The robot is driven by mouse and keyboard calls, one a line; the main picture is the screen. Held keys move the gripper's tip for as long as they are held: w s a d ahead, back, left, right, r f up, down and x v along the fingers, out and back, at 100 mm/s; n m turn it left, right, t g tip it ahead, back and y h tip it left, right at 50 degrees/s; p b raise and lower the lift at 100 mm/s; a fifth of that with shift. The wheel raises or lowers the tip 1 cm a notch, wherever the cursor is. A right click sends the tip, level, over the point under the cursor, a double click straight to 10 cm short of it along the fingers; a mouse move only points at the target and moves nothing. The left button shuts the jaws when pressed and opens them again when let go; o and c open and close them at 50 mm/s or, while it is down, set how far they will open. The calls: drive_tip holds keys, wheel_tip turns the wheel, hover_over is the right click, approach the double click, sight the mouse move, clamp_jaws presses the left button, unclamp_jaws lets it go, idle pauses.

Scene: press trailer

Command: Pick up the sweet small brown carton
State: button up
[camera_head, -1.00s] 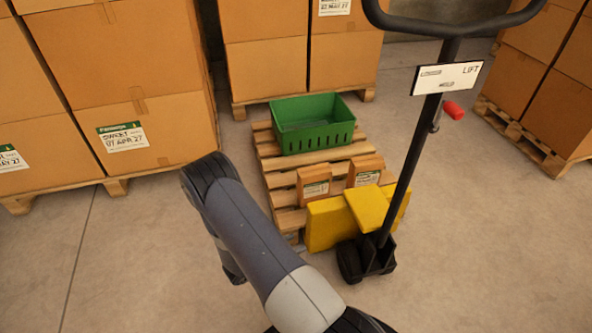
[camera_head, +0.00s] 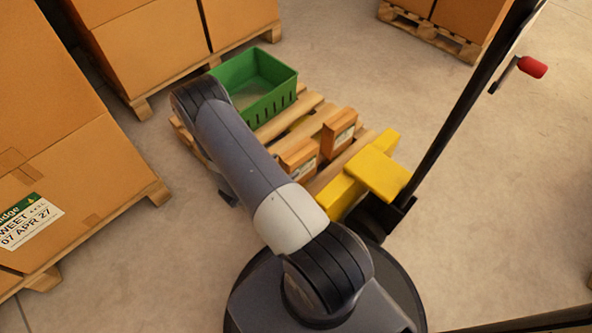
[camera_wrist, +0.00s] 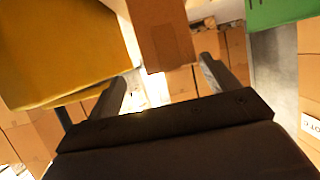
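Two small brown cartons stand on the pallet in the head view: a nearer one (camera_head: 297,158), partly behind my arm, and a farther one (camera_head: 338,133). Both have white and green labels too small to read, so I cannot tell which is sweet. My gripper (camera_wrist: 163,74) is open in the wrist view, its two dark fingers spread. A brown carton (camera_wrist: 160,32) shows beyond and between the fingertips, with no visible grip on it. I cannot tell which of the two it is.
The wooden pallet (camera_head: 270,130) also holds a green crate (camera_head: 270,105). A yellow pallet-jack body (camera_head: 378,172) with a tall black handle (camera_head: 455,110) stands close to the cartons. A large box stack (camera_head: 60,150) labelled sweet is at left. Floor at right is clear.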

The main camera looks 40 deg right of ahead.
sight(292, 160)
drive_tip(key=b+x, duration=0.2)
drive_tip(key=x, duration=0.3)
drive_tip(key=shift+w+d+f, duration=0.15)
drive_tip(key=shift+w+d, duration=0.05)
drive_tip(key=shift+d, duration=0.1)
drive_tip(key=c, duration=1.8)
drive_tip(key=shift+w, duration=0.1)
